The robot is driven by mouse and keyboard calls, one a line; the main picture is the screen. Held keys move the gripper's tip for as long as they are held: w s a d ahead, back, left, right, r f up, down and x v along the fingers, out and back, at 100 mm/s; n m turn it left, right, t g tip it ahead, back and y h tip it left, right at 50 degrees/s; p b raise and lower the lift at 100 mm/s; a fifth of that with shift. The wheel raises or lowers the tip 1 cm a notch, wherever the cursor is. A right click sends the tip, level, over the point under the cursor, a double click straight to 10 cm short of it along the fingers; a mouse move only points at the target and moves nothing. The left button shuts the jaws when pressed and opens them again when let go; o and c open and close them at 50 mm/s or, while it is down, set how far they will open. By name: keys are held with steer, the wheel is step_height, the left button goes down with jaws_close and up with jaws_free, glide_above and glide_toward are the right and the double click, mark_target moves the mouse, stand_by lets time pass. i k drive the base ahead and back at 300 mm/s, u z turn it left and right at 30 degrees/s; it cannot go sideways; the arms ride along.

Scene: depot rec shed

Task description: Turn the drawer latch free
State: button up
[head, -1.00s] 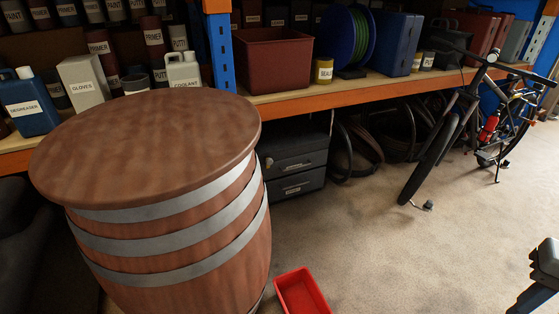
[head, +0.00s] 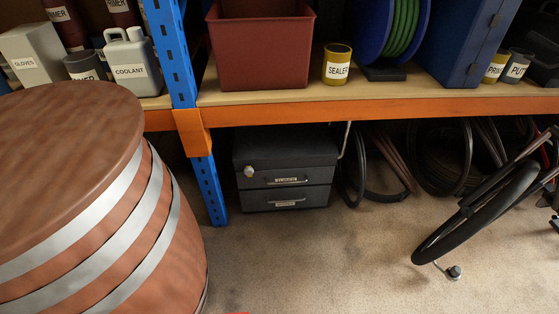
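A dark grey cabinet with two drawers (head: 285,150) stands on the floor under the shelf, just right of the blue upright. Each drawer front has a label and a pale handle, and both drawers look shut. A small pale knob (head: 249,171), which looks like the latch, sits at the left of the upper drawer (head: 285,180). How it is turned is too small to tell. The lower drawer (head: 286,201) is below it.
A large wooden barrel (head: 80,200) stands at the left front. The blue rack upright (head: 185,90) and orange shelf beam (head: 380,108) stand close to the cabinet. Hoses (head: 385,165) and a bicycle wheel (head: 475,215) are to the right. Concrete floor (head: 330,265) before the cabinet is clear.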

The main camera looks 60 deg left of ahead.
mark_target(248, 171)
steer(key=i, duration=1.35)
steer(key=u, duration=2.7)
steer(key=i, duration=0.5)
steer(key=z, duration=0.05)
